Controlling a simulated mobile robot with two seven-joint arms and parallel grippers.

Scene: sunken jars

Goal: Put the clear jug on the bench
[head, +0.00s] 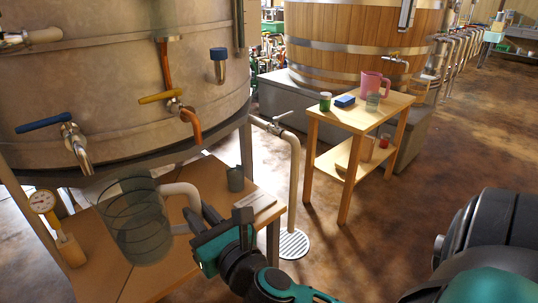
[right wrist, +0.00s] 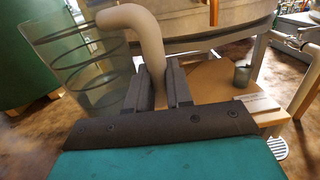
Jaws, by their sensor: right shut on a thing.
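The clear jug (head: 138,235) is a see-through ribbed vessel with a thick pale handle, at lower left in the head view. It also shows at upper left in the right wrist view (right wrist: 62,62). My right gripper (head: 198,221) is shut on its handle; in the right wrist view the fingers (right wrist: 162,88) sit on either side of the handle's lower part. The jug looks roughly upright, in front of a low wooden bench (head: 105,270) under the big metal tank. I cannot tell whether it touches that bench. My left gripper is out of view.
A dark grey cup (head: 235,179) and a pale plate (head: 250,207) are on the low bench, with a dial gauge (head: 43,202) at left. Taps hang above. A wooden table (head: 343,118) farther right holds a pink jug (head: 374,84), a green jar (head: 325,101) and a blue block (head: 344,101).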

